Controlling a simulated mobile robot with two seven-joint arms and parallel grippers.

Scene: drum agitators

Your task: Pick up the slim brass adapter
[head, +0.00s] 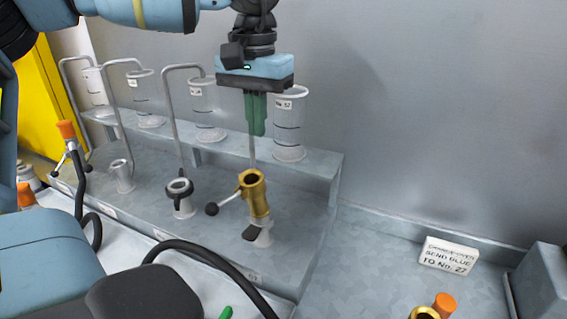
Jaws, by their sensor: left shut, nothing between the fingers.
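A brass fitting (259,197) with a dark ball-ended lever stands upright on the lower step of a grey rack. A second brass piece (425,313) is cut off at the bottom edge, beside an orange cap. I cannot tell from the picture which is the slim adapter. My left gripper (256,132) points down above the first brass fitting, apart from it. Its green fingers are shut with nothing between them. A thin grey rod shows below the fingertips, down to the fitting. My right gripper is not in view.
Clear labelled cylinders (290,125) stand on the rack's upper step (325,163), with bent grey pipes (182,110) in front. A black-collared fitting (180,190) stands left of the brass one. A black hose (205,255) crosses the front. A label sign (448,256) stands right.

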